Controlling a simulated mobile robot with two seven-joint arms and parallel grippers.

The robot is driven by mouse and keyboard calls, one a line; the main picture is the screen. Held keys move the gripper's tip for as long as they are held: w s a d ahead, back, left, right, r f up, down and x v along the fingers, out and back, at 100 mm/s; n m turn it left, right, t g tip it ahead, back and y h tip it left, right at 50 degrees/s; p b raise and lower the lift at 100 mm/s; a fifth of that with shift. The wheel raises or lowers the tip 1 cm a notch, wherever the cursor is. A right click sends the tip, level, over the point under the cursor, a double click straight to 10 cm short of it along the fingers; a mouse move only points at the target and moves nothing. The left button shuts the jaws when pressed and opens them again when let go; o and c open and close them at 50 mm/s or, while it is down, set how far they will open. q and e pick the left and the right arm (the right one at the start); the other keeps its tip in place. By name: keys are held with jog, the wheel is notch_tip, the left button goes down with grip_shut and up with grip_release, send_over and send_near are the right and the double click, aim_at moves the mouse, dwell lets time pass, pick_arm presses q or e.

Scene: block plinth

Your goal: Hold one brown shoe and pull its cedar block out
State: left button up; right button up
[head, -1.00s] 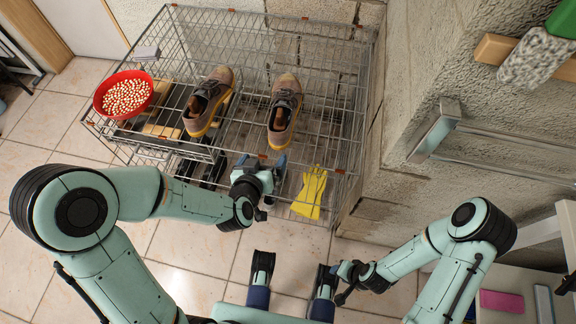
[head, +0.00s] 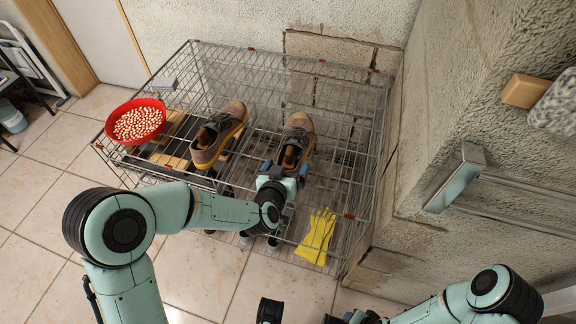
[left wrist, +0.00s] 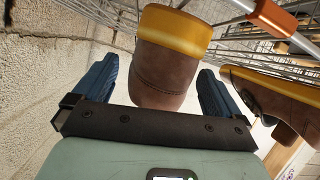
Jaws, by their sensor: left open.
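Two brown shoes with yellow soles stand on the wire rack; the right shoe (head: 299,128) has a reddish-brown cedar block (head: 290,157) in its opening. The left shoe (head: 224,133) also holds a cedar block (head: 205,138). My left gripper (head: 284,170) is open at the near end of the right shoe. In the left wrist view that shoe's heel (left wrist: 163,60) lies between the two blue fingers (left wrist: 156,90), with gaps at both sides. The other shoe (left wrist: 262,98) shows at the right there. My right gripper (head: 345,319) is cut off at the bottom edge, its fingers unclear.
The wire rack (head: 345,75) has raised wire sides. A red bowl of pale nuts or beans (head: 137,122) stands at its left, and yellow gloves (head: 317,237) lie at its near right. A rough wall and metal rail (head: 455,178) stand on the right.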

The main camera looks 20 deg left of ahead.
pick_arm(q)
jog(key=shift+x, duration=0.9)
